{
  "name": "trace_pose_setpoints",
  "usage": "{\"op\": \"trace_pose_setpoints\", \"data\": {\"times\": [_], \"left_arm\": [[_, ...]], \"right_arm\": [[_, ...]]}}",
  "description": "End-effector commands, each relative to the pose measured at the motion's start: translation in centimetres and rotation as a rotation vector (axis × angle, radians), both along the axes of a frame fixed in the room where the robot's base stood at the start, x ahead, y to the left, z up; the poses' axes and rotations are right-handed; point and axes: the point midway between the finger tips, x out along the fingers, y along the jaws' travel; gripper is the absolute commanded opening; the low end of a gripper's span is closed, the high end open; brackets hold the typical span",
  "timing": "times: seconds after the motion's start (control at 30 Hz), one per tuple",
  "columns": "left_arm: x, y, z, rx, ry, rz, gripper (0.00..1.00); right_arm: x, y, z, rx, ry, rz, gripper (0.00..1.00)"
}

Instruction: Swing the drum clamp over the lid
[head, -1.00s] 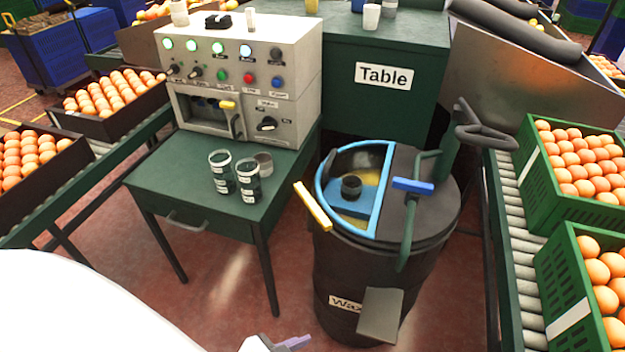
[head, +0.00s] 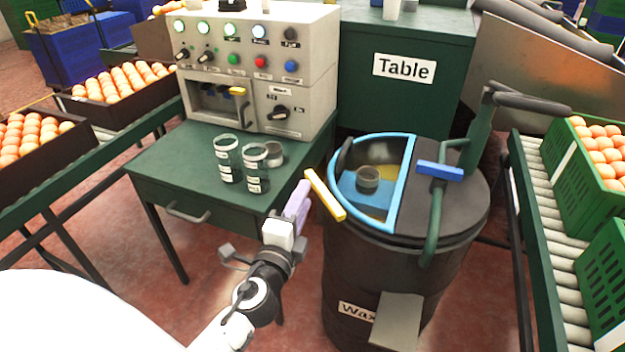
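The black drum (head: 345,262), with a "Wax" label, stands right of centre. Its lid (head: 452,205) has a dark half on the right and a blue-rimmed half (head: 402,190) on the left, through which a cup (head: 367,179) on a blue piece shows. A green bent bar (head: 435,225) with a blue grip (head: 440,170) stands over the dark half; it looks like the clamp. A yellow bar (head: 325,195) sticks out at the drum's left rim. My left gripper (head: 299,203) points up just left of the yellow bar; contact and finger opening are unclear. My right gripper is out of view.
A green table (head: 165,155) with glass jars (head: 228,160) and a control box (head: 310,75) stands to the left. Floor shows between table and drum.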

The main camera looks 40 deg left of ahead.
Motion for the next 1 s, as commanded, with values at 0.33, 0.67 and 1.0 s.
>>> {"op": "trace_pose_setpoints", "data": {"times": [0.33, 0.67, 1.0], "left_arm": [[5.9, 2.0, 0.0, -0.001, 0.0, -0.001, 0.33], [7.4, 2.5, -0.1, -0.004, 0.002, -0.001, 0.33], [7.4, 2.5, -0.1, -0.003, 0.001, -0.001, 0.01]], "right_arm": [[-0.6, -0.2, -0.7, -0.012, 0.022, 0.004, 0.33], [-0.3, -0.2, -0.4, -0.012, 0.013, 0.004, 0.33], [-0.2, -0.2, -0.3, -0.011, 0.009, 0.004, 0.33]]}}
